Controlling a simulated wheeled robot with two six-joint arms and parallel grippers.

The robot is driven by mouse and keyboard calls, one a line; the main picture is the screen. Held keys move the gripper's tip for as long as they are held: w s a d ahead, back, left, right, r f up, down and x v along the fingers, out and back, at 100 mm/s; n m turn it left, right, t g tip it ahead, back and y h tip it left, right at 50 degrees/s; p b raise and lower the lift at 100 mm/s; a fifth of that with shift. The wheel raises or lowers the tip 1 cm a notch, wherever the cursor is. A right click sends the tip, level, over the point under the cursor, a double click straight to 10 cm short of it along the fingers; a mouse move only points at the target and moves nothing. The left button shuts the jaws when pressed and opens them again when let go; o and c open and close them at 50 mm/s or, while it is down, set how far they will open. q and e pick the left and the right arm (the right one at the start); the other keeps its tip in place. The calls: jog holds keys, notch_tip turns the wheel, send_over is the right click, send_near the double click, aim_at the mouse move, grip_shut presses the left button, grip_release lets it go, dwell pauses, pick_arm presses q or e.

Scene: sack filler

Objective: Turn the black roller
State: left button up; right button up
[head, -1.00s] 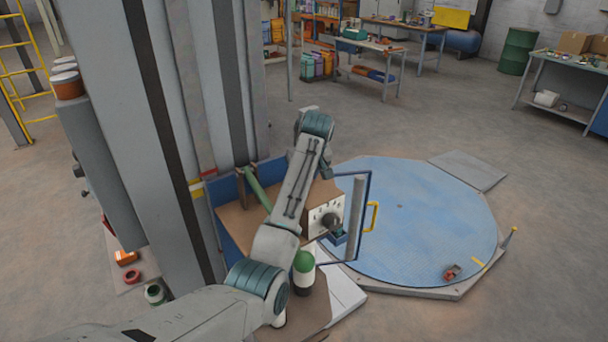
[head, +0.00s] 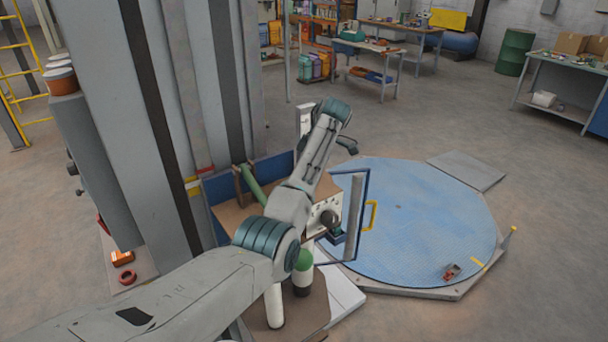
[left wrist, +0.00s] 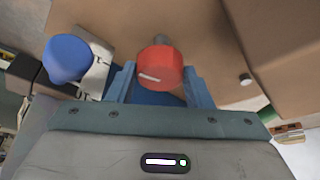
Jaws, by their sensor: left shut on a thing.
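My left gripper (left wrist: 160,92) has its two blue fingers on either side of a red round knob (left wrist: 160,68) with a white mark, and is shut on it. In the head view its fingers are hidden behind my left arm. A dark round part (head: 329,218) sits on a white panel (head: 317,222) right of my arm. I cannot tell if it is the black roller. A green bar or roller (head: 252,185) lies slanted on the brown-topped filler, left of my arm. My right gripper is out of view.
A blue knob (left wrist: 67,58) is left of the gripper in the wrist view. A blue-framed panel with a grey upright cylinder (head: 354,205) stands beside the blue round platform (head: 425,220). Bottles (head: 303,280) stand below my arm. A tall grey column (head: 180,120) is at the left.

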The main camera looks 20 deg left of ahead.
pick_arm(q)
jog(key=n+g+b, duration=0.1)
jog(key=n, duration=0.2)
jog(key=n+g+b, duration=0.1)
jog(key=n+b, duration=0.1)
jog(key=shift+w+a+f+n+h, duration=0.1)
jog(key=shift+w+f+n+h, duration=0.1)
jog(key=shift+n+h, duration=0.15)
jog(key=shift+n, duration=0.25)
jog(key=shift+s, duration=0.1)
jog(key=o, duration=1)
jog(key=shift+r, duration=0.1)
